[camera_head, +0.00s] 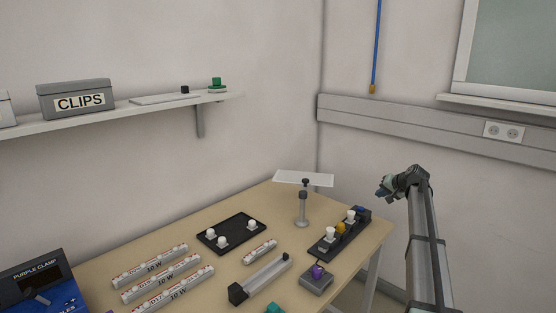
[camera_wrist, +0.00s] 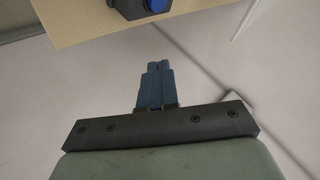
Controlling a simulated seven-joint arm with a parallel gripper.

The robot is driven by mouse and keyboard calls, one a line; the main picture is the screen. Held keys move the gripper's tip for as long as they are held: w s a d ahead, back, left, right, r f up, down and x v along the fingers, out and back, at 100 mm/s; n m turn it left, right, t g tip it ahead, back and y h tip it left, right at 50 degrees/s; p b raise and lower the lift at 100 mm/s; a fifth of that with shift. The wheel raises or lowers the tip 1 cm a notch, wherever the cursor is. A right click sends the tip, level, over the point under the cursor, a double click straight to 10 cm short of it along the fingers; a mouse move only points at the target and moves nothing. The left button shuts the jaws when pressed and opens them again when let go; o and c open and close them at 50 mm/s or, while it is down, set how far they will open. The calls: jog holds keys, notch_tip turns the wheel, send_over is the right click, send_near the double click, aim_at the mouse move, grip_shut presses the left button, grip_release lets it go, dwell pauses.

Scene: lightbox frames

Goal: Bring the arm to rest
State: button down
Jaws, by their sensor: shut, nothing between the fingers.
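My gripper (camera_head: 382,190) is raised in the air to the right of the table, beyond its right edge in the head view. In the wrist view its two blue fingers (camera_wrist: 158,68) are together, with nothing between them. The floor shows beneath them. The table (camera_head: 215,280) lies to the left of and below the gripper, and its edge also shows at the top of the wrist view (camera_wrist: 70,28). The gripper touches nothing that I can see.
On the table are a black tray (camera_head: 236,241) with white knobs, several labelled white strips (camera_head: 150,267), a stand with a white plate (camera_head: 302,207), a dark rack (camera_head: 330,244) and a purple-topped block (camera_head: 316,281). A wall shelf (camera_head: 150,107) holds a CLIPS box (camera_head: 75,98).

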jog(key=s+d+f+m, duration=0.1)
jog(key=s+d+f, duration=0.3)
jog(key=d, duration=0.4)
jog(key=s+f, duration=0.3)
jog(key=f, duration=0.4)
jog(key=s+a+f+n+g, duration=0.1)
jog(key=s+a+f+g, duration=0.1)
jog(key=s+a+f, duration=0.75)
jog(key=s+a+f+g, duration=0.3)
jog(key=s+a+f, duration=0.35)
jog(key=f, duration=0.65)
jog(key=s+a+f+n+g, duration=0.1)
jog(key=s+a+f+g, duration=0.1)
jog(key=s+a+f, duration=0.75)
jog(key=s+a+f+n+g+h, duration=0.1)
jog(key=s+a+f+g, duration=0.2)
jog(key=s, duration=1)
jog(key=s+a+f+n+g+h, duration=0.1)
jog(key=s+a+f, duration=0.3)
jog(key=s, duration=1)
jog(key=s+a+f+n+g+h, duration=0.1)
jog(key=s+a+f+g, duration=0.3)
jog(key=s, duration=0.9)
notch_tip(320, 180, down, 2)
jog(key=shift+s+a+f+n+g, duration=0.2)
jog(key=shift+n+g, duration=0.1)
jog(key=shift+n, duration=0.5)
